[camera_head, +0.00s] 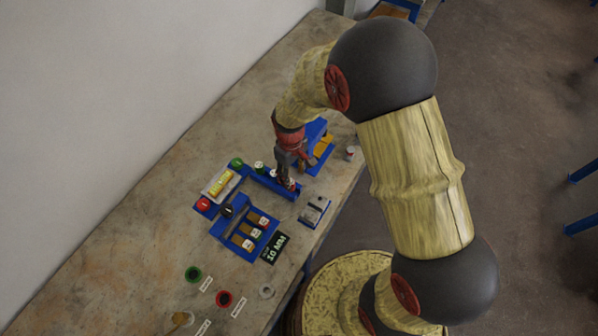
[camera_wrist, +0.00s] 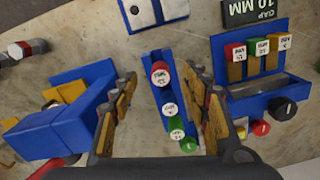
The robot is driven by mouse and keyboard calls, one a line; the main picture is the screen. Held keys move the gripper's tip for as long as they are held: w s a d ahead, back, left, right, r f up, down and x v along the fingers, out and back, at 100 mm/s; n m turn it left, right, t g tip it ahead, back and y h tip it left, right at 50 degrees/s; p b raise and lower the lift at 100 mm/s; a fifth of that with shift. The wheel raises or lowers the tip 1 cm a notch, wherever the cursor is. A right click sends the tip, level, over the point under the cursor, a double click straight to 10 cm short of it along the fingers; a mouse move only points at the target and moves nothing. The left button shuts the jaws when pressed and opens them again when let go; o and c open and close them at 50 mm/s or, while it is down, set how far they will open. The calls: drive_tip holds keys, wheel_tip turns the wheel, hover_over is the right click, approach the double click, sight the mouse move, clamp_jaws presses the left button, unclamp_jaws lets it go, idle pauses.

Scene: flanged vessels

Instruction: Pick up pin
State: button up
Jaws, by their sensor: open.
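Several small capped pieces stand in a row along a narrow blue rack (camera_wrist: 153,112); I cannot tell which one is the pin. The nearest to my fingertips is a red piece (camera_wrist: 161,77) with a white label on top. My gripper (camera_wrist: 161,88) is open, with one finger on each side of the rack and nothing held. In the head view my gripper (camera_head: 287,180) is low over the right end of the rack (camera_head: 262,181) and partly hides it.
A blue stand with labelled blocks (camera_wrist: 268,87) and a black knob is at the right. A blue fixture (camera_wrist: 62,118) is at the left.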

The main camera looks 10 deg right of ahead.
drive_tip(key=shift+w+r+n, duration=0.15)
drive_tip(key=shift+w+n, duration=0.15)
drive_tip(key=shift+w, duration=0.4)
drive_tip(key=shift+a, duration=0.1)
wheel_tip(320, 180, down, 2)
drive_tip(key=shift+f, duration=0.25)
drive_tip(key=shift+a+f+b, duration=0.2)
drive_tip(key=shift+f+b, duration=0.05)
drive_tip(key=shift+f, duration=1.1)
drive_tip(key=shift+a+f+b, duration=0.15)
drive_tip(key=shift+f+b, duration=0.1)
drive_tip(key=shift+f, duration=1.05)
drive_tip(key=shift+s, duration=0.1)
drive_tip(key=c, duration=0.3)
clamp_jaws()
